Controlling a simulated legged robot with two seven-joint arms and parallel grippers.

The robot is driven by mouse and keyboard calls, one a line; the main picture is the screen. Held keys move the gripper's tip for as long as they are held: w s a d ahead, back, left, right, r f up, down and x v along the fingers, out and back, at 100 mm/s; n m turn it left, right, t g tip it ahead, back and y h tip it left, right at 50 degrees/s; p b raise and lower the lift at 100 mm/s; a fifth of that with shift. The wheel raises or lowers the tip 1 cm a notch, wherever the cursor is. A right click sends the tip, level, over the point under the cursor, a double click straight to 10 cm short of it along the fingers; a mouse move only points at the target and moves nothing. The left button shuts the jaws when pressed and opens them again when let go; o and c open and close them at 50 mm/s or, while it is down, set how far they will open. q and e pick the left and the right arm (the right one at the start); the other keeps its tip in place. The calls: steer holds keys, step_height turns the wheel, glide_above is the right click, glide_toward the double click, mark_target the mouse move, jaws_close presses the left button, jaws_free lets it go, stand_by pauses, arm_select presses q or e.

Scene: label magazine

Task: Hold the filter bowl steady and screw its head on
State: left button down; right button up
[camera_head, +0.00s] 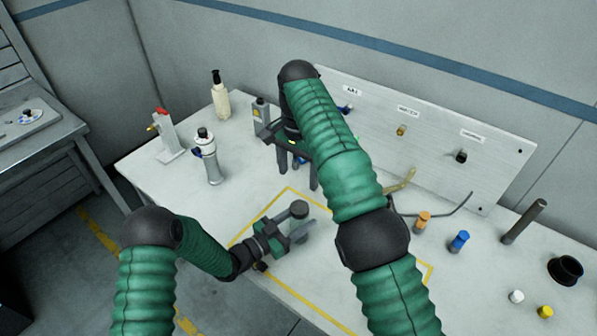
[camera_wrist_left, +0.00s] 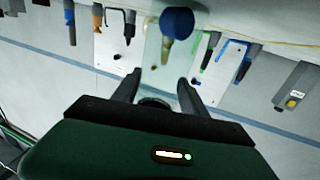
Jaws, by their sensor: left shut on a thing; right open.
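In the left wrist view a dark round piece (camera_wrist_left: 155,101) shows between the finger bases, mostly hidden by the gripper body. My right gripper (camera_head: 299,178) is open, its fingers pointing down, behind the left one. A small blue part (camera_head: 300,162) shows between or behind its fingers; I cannot tell whether this is the filter head.
A white-grey cylinder (camera_head: 210,162), a red-topped fixture (camera_head: 167,136) and a cream bottle (camera_head: 220,97) stand at the left. The labelled panel (camera_head: 430,110) stands behind. Orange (camera_head: 423,222) and blue (camera_head: 459,241) fittings and a dark rod (camera_head: 524,221) are at right.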

arm_select(q)
steer(key=c, duration=0.5)
jaws_free()
steer(key=b+v, duration=0.1)
steer(key=v, duration=1.6)
steer(key=shift+w, duration=0.1)
steer(key=shift+w, duration=0.1)
